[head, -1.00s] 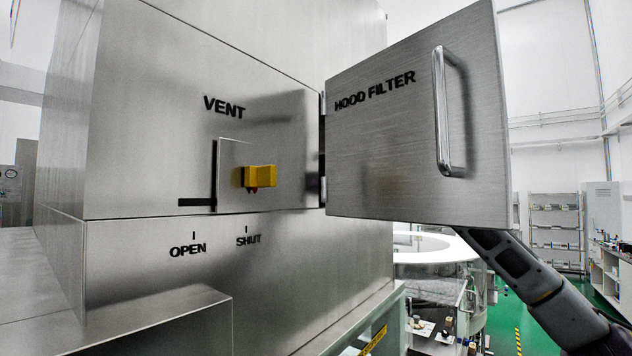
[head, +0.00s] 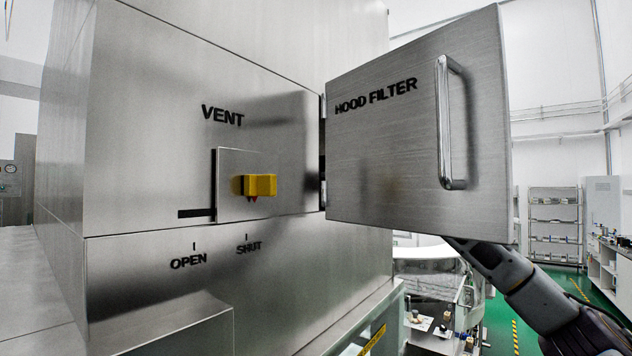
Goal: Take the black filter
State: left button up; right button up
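No black filter is visible. The hood filter door (head: 400,160) is a brushed steel panel labelled HOOD FILTER, with a vertical chrome handle (head: 444,125). It stands swung out from its hinge side at the steel hood, and what lies behind it is hidden. My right arm (head: 510,280) comes in from the lower right and passes up behind the door. The door hides my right gripper. My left gripper is not in the picture.
The steel hood front bears a VENT slide plate (head: 238,185) with a yellow knob (head: 262,185), its pointer near SHUT. A steel ledge (head: 160,325) juts out at the lower left. A white round machine (head: 425,250) stands behind, below the door.

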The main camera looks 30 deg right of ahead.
jog(key=shift+c, duration=0.2)
jog(key=c, duration=1.2)
jog(key=shift+s+r, duration=0.1)
jog(key=shift+r, duration=0.1)
